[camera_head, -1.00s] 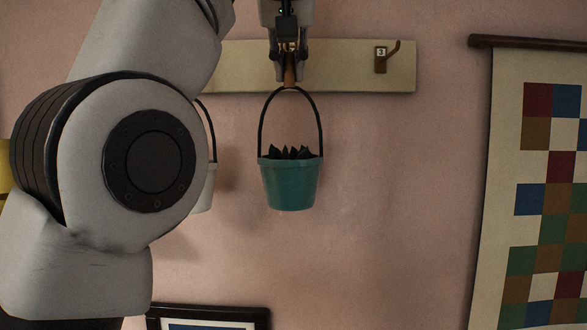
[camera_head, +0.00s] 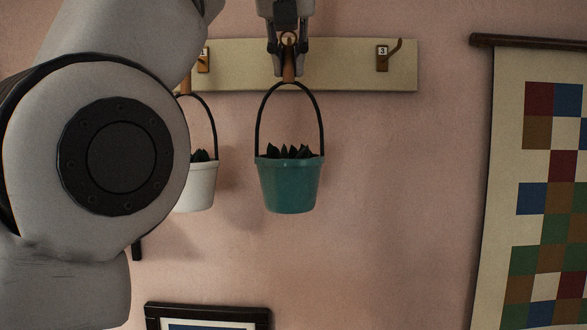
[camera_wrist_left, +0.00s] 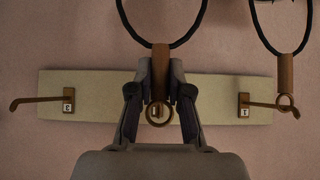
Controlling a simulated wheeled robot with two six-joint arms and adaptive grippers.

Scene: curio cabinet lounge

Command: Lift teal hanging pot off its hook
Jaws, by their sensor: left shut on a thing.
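The teal pot (camera_head: 290,186) with a dark plant hangs upright from a black looped handle in the head view. The handle ends at the top in a brown grip with a ring. My left gripper (camera_head: 288,70) is shut on this brown grip (camera_wrist_left: 160,70), and the ring pokes out between the fingers in the left wrist view, where the gripper (camera_wrist_left: 160,95) shows from behind. The middle hook is mostly hidden behind the grip and fingers, so I cannot tell whether the ring is clear of it. My right gripper is not in view.
A cream board (camera_head: 345,65) on the pink wall carries an empty hook marked 3 (camera_head: 383,57). A white pot (camera_head: 199,188) hangs from hook 1 at the left, partly behind my arm. A checkered hanging (camera_head: 545,190) is at right, a framed picture (camera_head: 207,312) below.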

